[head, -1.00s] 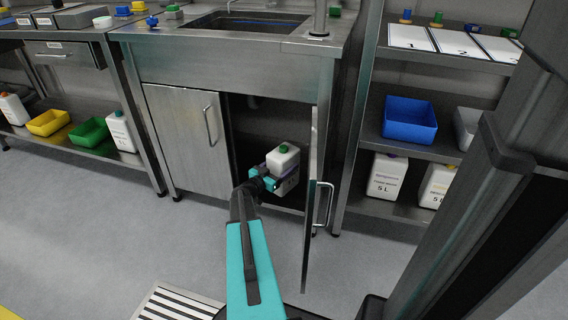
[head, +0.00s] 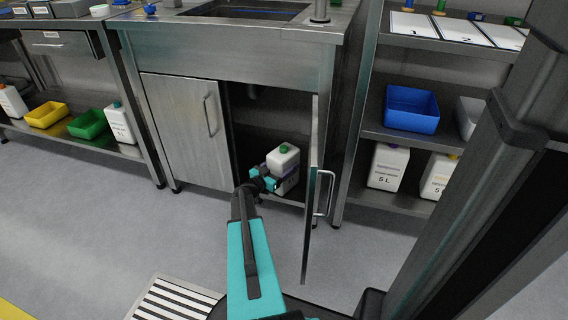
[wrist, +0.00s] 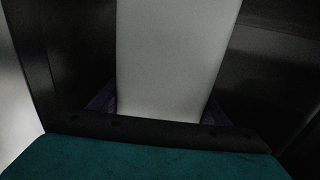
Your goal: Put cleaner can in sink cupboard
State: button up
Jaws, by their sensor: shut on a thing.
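The cleaner can (head: 285,164) is white with a green cap. It is inside the right half of the sink cupboard (head: 230,62), upright and low, near the cupboard floor. I cannot tell whether its base touches the floor. My gripper (head: 268,178) is shut on the can from its left front side. In the wrist view the can's pale wall (wrist: 175,60) fills the middle between the dark fingers. The right cupboard door (head: 312,200) stands open toward me. The left door (head: 183,130) is closed.
The open door's edge and handle (head: 325,193) are close to the right of my arm. A shelf at right holds a blue bin (head: 411,109) and white cans (head: 388,167). A yellow bin (head: 47,114) and green bin (head: 88,124) sit on the left lower shelf. A striped floor grate (head: 175,299) lies in front.

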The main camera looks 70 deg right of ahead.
dwell(0.3)
jog(key=o, duration=2.1)
jog(key=shift+r, duration=0.1)
jog(key=p, duration=0.3)
send_near(273, 171)
jog(key=x, duration=0.4)
jog(key=shift+s+d+r, duration=0.1)
jog(key=shift+s+d, duration=0.05)
jog(key=shift+s, duration=0.05)
jog(key=shift+r, duration=0.1)
